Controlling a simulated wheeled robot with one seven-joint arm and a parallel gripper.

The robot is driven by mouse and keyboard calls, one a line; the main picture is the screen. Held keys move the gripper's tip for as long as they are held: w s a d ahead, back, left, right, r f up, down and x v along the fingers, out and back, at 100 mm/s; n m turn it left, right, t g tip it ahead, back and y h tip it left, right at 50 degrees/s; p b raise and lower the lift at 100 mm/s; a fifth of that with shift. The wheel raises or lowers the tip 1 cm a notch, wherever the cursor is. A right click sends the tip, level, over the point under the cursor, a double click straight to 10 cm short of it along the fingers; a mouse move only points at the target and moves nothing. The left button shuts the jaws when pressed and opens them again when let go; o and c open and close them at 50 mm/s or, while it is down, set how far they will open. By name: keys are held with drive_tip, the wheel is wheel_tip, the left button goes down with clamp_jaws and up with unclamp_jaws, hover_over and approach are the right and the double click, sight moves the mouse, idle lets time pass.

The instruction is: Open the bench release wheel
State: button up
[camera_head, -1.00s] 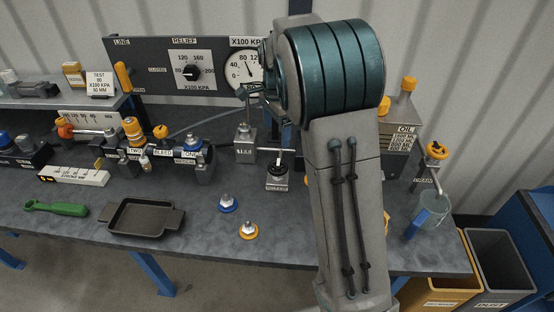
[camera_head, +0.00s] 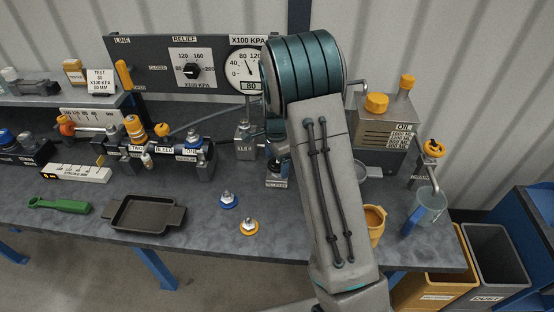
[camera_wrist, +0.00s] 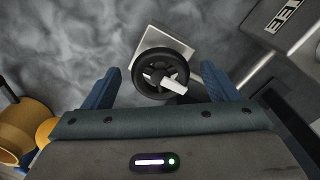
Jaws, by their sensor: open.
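The bench release wheel is a black spoked handwheel (camera_wrist: 151,66) with a pale crossbar, on a light square base, in the wrist view. My gripper (camera_wrist: 160,69) is open, with one blue finger on each side of the wheel and visible gaps between. I cannot tell whether the fingertips are level with the rim. In the head view my arm and gripper hide most of the wheel, and its labelled block (camera_head: 277,183) shows at the arm's left edge.
A block (camera_head: 245,147) stands just left of the wheel. An orange mug (camera_head: 374,222) and the oil tank (camera_head: 388,130) are right of my arm. Two couplers, blue (camera_head: 228,201) and orange (camera_head: 249,227), and a dark tray (camera_head: 146,214) lie on the bench.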

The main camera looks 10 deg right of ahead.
drive_tip(key=c, duration=1)
drive_tip(key=shift+d, duration=0.1)
